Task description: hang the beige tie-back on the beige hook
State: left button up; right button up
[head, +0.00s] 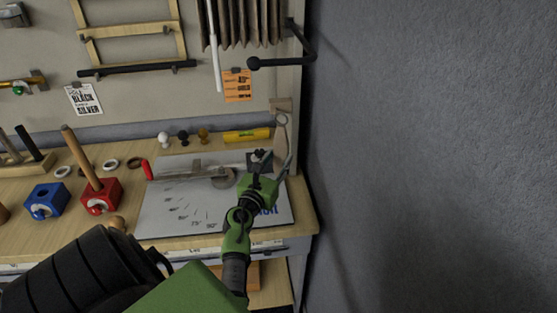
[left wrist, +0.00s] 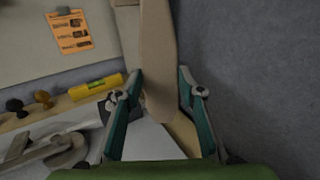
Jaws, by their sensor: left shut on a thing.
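My left gripper (head: 273,163) reaches up at the right end of the table, its fingers on either side of the lower part of a beige strip, the tie-back (head: 282,133). The sensed grip is shut on it. In the left wrist view the tie-back (left wrist: 157,50) rises between the two teal fingers (left wrist: 153,98), its rounded lower end between them. In the head view its upper end shows a small ring just below a beige plate (head: 281,103) on the board, which looks like the beige hook's mount. I cannot tell whether ring and hook touch. My right gripper is out of view.
A grey wall (head: 430,150) stands close on the right. A black rod end (head: 254,63) juts out above, beside the brown curtain (head: 245,22). A yellow level (head: 246,135) lies left of the tie-back. A grey cutting board (head: 180,213) lies below.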

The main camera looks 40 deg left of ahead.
pick_arm(q)
jog(key=shift+w+a+f, duration=0.1)
jog(key=shift+w+a, duration=0.45)
jog(key=shift+a, duration=0.1)
jog(key=shift+w+a+f+b, duration=0.1)
jog(key=shift+w+a+b, duration=0.4)
jog(key=shift+a, duration=0.2)
jog(key=shift+w+a+b, duration=0.5)
jog(key=shift+a, duration=0.2)
jog(key=shift+w+a+f+b, duration=0.4)
jog(key=shift+f+b, duration=0.05)
jog(key=shift+f, duration=0.05)
jog(key=shift+c, duration=1)
jog(key=shift+w+a+f, duration=0.15)
jog(key=shift+a+f, duration=0.05)
jog(key=shift+f, duration=0.2)
jog(key=o, duration=1.4)
